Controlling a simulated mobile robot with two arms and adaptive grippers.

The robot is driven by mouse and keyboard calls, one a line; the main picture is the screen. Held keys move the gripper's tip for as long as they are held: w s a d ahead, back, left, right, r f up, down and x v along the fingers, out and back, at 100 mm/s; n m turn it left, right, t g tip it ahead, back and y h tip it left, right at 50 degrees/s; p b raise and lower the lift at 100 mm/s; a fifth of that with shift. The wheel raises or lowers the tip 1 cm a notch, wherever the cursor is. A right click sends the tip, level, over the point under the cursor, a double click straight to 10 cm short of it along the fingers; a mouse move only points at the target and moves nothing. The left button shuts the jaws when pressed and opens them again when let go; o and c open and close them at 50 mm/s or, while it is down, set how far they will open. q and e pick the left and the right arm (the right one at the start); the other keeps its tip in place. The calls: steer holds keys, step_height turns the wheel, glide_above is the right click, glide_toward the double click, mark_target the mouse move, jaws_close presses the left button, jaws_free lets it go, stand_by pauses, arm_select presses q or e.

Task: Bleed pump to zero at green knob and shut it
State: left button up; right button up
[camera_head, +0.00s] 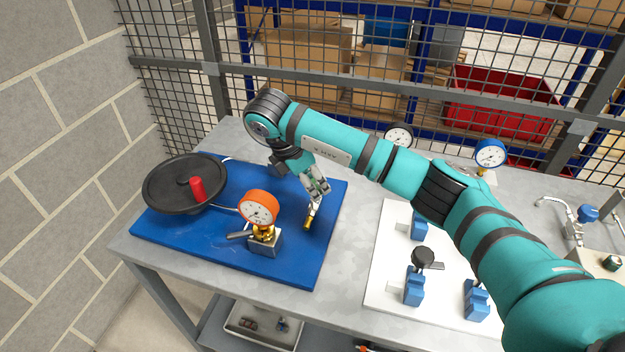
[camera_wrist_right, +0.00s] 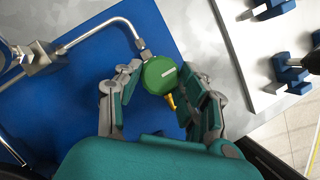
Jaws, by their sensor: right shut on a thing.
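My right gripper (camera_head: 317,194) reaches over the right part of the blue board and points down. In the right wrist view its fingers (camera_wrist_right: 160,82) are shut on the green knob (camera_wrist_right: 158,74), one on each side. A yellow piece (camera_wrist_right: 170,102) shows beside the knob, and a bent metal tube (camera_wrist_right: 124,24) runs to it. In the head view the fingers hide the green knob; a brass piece (camera_head: 308,223) shows below them. An orange gauge (camera_head: 258,208) stands on a metal block on the board; its needle is too small to read. My left gripper is not in view.
A black round pan-like piece (camera_head: 172,190) with a red grip (camera_head: 197,188) stands on the blue board (camera_head: 190,238) at left. A white board (camera_head: 385,270) with blue blocks is at right. Further gauges (camera_head: 489,153) stand behind. A mesh fence closes the back.

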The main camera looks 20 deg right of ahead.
steer(key=shift+r, duration=0.1)
stand_by(0.3)
steer(key=o, duration=1.1)
steer(key=shift+o, duration=0.2)
steer(key=w+v, duration=0.1)
steer(key=v, duration=1)
steer(key=shift+s+a+r, duration=0.2)
steer(key=shift+s+r, duration=0.2)
steer(key=shift+s, duration=0.05)
steer(key=shift+f, duration=0.1)
